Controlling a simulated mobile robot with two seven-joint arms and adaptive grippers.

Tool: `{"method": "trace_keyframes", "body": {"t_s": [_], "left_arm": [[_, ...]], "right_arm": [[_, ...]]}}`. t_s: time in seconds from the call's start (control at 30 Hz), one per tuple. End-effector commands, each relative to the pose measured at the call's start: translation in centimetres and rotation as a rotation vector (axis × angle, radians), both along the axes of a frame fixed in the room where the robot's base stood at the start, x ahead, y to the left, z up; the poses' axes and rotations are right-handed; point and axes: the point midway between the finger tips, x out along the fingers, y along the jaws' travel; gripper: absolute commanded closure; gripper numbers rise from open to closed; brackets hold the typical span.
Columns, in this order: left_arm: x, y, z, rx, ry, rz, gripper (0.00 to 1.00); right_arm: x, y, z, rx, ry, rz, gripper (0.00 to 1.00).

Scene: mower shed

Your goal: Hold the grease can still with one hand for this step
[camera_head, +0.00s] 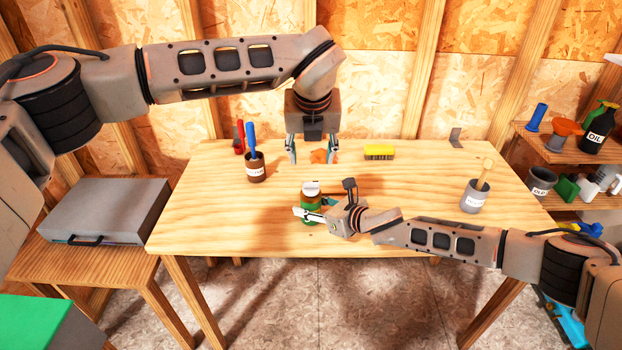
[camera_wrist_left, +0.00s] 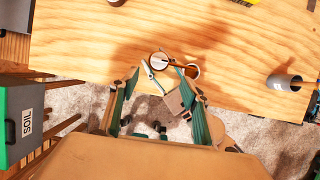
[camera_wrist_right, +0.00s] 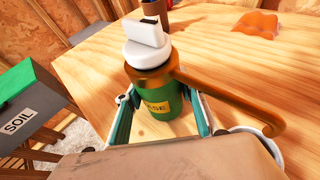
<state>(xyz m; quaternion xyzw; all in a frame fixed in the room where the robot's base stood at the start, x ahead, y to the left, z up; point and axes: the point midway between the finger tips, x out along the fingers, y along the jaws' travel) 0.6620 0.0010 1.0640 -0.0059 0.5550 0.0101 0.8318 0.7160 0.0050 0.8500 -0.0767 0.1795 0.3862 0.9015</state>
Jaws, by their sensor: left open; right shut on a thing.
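The grease can (camera_head: 311,201) stands upright near the table's front edge. It has a green body with a yellow label, a copper-coloured top and a white cap. In the right wrist view the can (camera_wrist_right: 158,108) sits between my fingers, and a copper-coloured arm runs from its top to the right. My right gripper (camera_head: 313,215) is shut on its body, low down. My left gripper (camera_head: 312,150) is open and empty, pointing down above the table behind the can. In the left wrist view the can's top (camera_wrist_left: 159,61) shows ahead of the open fingers.
An orange piece (camera_head: 319,156) lies under my left gripper. A yellow brush (camera_head: 379,152) lies at the back. A brown cup of tools (camera_head: 254,168) stands left, a grey cup with a brush (camera_head: 473,197) right.

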Motion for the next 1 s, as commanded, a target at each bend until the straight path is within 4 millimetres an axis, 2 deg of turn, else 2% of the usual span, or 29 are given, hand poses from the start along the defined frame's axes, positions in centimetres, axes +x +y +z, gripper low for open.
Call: {"method": "trace_keyframes", "body": {"t_s": [0.17,0.4,0.6,0.8,1.0], "left_arm": [[0.7,0.1,-2.1,0.000,0.004,0.005,0.53],[2.5,0.1,-6.4,-0.001,0.005,0.005,0.53],[3.7,0.1,-9.3,-0.001,0.003,0.003,0.53],[4.4,0.1,-10.7,-0.001,0.002,0.004,0.53],[4.5,0.2,-10.9,-0.001,0.000,0.003,0.53]], "right_arm": [[0.0,0.0,0.0,0.000,0.000,0.000,0.86],[0.0,0.0,0.0,0.000,0.000,0.000,0.86],[0.0,0.0,0.0,0.000,0.000,0.000,0.86],[0.0,0.0,0.0,0.000,0.000,0.000,0.86],[0.0,0.0,0.0,0.000,0.000,0.000,0.86]]}}
